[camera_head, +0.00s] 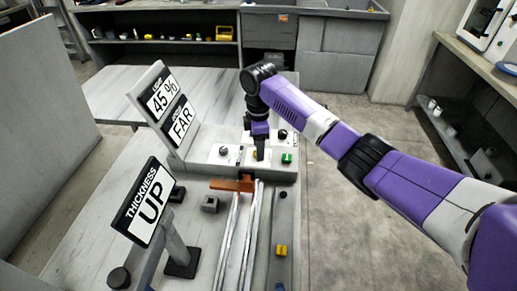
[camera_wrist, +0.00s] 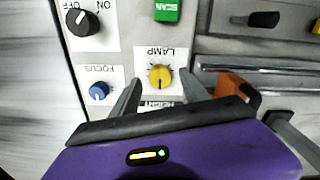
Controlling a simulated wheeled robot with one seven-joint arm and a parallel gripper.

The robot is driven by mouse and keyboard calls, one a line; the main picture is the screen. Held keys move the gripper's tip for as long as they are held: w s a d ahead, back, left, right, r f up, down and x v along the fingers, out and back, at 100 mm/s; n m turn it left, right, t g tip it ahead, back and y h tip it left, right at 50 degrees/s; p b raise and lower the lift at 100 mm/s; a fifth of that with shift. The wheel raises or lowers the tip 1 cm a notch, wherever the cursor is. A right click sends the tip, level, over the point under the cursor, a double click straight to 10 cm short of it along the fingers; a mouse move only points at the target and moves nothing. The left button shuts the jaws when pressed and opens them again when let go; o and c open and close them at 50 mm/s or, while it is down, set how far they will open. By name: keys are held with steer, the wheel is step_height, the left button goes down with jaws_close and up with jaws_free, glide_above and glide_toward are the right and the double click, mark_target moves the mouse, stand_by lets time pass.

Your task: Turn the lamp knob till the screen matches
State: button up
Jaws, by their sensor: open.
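The yellow lamp knob (camera_wrist: 160,77) sits on a white plate labelled LAMP in the wrist view. In the head view the yellow knob (camera_head: 254,156) is mostly hidden by my gripper. My gripper (camera_wrist: 160,80) is open, with one finger on each side of the knob. I cannot tell whether either finger touches it. A screen reading 45 % (camera_head: 161,97) stands on the slanted board behind the panel; its small heading is hard to read. A screen reading FAR (camera_head: 181,124) is below it. Another screen reads THICKNESS UP (camera_head: 147,203).
The panel also has a blue FOCUS knob (camera_wrist: 98,91), a black ON/OFF knob (camera_wrist: 82,22) and a green SCAN button (camera_wrist: 167,9). An orange block (camera_wrist: 236,90) stands close beside the right finger. Long rails (camera_head: 238,235) run in front of the panel.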

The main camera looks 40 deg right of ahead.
steer(key=shift+f, duration=0.8)
jaws_close()
steer(key=shift+a+r+m+p, duration=0.1)
steer(key=shift+r+m+p, duration=0.05)
steer(key=shift+m+p, duration=0.2)
steer(key=m+p, duration=0.2)
steer(key=shift+r+p, duration=0.1)
steer(key=shift+p, duration=0.2)
steer(key=shift+m+p, duration=1.35)
steer(key=shift+m, duration=1.1)
